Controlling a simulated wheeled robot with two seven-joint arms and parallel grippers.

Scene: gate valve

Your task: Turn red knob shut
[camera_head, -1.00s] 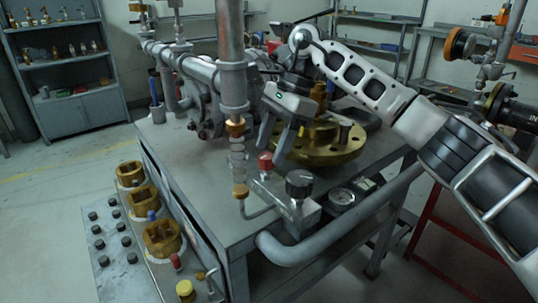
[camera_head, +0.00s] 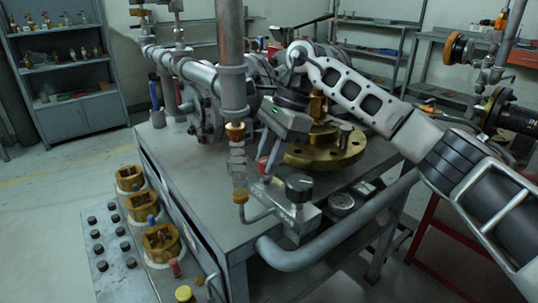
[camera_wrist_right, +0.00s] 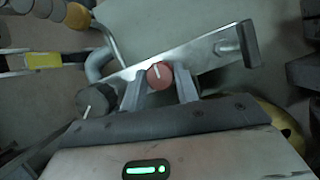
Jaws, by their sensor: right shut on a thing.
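The red knob (camera_head: 262,164) sits on a metal valve block (camera_head: 296,216) near the front edge of the workbench; my fingers partly cover it in the head view. In the right wrist view the red knob (camera_wrist_right: 159,74) shows a white pointer line on its face. My right gripper (camera_head: 267,172) reaches down to the knob from above. In the wrist view its two fingers (camera_wrist_right: 159,84) stand on either side of the knob and are shut on it. My left gripper is out of view.
A black knob (camera_head: 299,187) stands on the same block, close to the right. A vertical pipe (camera_head: 231,60) rises just left of the gripper. A brass flange (camera_head: 335,150) lies behind it.

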